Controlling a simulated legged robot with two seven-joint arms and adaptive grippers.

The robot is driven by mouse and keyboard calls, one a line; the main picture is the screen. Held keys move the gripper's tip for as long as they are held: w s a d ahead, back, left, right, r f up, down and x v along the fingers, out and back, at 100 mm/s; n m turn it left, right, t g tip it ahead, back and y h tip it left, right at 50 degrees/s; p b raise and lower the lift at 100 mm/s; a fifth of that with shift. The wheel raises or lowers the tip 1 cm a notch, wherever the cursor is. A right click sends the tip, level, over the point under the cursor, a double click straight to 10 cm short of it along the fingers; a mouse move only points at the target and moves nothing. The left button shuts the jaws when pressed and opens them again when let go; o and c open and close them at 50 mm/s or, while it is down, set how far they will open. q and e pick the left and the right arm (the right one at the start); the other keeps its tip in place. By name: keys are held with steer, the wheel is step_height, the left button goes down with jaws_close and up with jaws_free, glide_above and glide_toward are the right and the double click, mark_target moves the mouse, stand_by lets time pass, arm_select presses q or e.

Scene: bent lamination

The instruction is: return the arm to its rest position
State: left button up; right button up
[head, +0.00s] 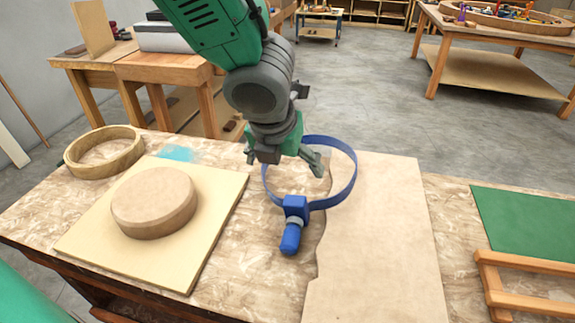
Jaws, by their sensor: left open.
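My left gripper (289,160) hangs down from the top of the head view, its fingers spread apart with nothing seen between them. It is over the far left part of a blue band clamp (349,185) and hides part of its loop. I cannot tell whether a finger touches the band. The clamp's blue handle (291,238) points toward the front of the workbench (262,270). My right gripper is not in view.
A round wooden disc (154,200) sits on a square board (190,262). A bent wooden ring (104,150) lies behind it at the left. A thin brown sheet (385,260) lies right of the clamp. A green panel (530,228) and wooden frame (525,300) are at the right.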

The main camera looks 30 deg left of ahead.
arm_select(q)
steer(key=shift+d+r, duration=0.1)
steer(key=shift+d, duration=0.25)
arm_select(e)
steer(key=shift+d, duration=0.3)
